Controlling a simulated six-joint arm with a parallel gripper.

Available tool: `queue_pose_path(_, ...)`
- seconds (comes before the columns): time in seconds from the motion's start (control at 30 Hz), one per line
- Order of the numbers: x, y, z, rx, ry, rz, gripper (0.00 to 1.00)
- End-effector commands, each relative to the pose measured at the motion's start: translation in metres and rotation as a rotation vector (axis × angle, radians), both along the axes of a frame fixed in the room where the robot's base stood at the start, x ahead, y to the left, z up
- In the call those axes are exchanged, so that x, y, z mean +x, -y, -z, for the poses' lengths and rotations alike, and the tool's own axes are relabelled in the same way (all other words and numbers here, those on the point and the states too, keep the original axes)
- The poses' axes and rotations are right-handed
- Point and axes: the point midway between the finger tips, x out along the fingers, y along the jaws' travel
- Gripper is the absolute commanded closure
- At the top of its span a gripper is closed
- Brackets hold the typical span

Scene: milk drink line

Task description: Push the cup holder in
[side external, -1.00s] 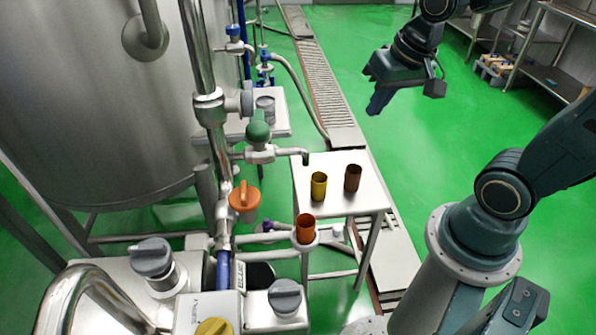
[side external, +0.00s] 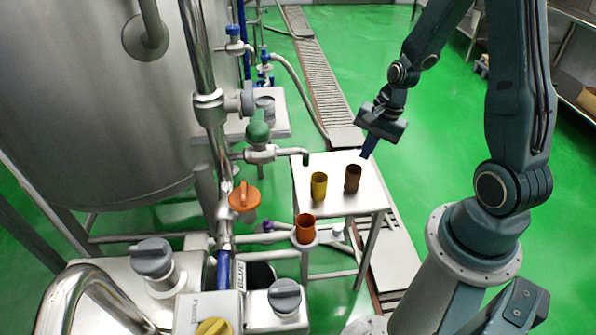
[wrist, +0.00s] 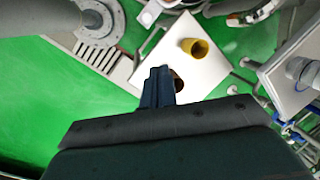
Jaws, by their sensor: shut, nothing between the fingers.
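An orange-red cup (side external: 305,228) stands upright in a pale ring-shaped cup holder (side external: 305,244) at the near left corner of the small white table, in the side external view. My gripper (side external: 366,154) is shut and empty, pointing down above the table's right side. It is close to the brown cup (side external: 352,178), up and to the right of the cup holder and apart from it. In the wrist view my shut fingers (wrist: 159,86) hide most of the brown cup. I cannot make out the cup holder there.
A yellow cup (side external: 319,186) stands on the white table (side external: 370,203) beside the brown one; it also shows in the wrist view (wrist: 194,48). A green-handled valve (side external: 258,132) with a spout, an orange handle (side external: 244,196) and pipes crowd the left.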

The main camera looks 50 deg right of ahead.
Motion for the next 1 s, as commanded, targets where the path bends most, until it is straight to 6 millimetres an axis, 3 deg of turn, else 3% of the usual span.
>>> queue_pose_path(0.3, -0.019, 0.017, 0.071, 0.137, -0.081, 0.326, 1.00)
queue_pose_path(0.53, -0.037, 0.020, 0.115, 0.223, -0.133, 0.544, 1.00)
queue_pose_path(0.73, -0.045, 0.020, 0.134, 0.262, -0.155, 0.648, 1.00)
queue_pose_path(1.0, -0.046, 0.020, 0.137, 0.269, -0.158, 0.666, 1.00)
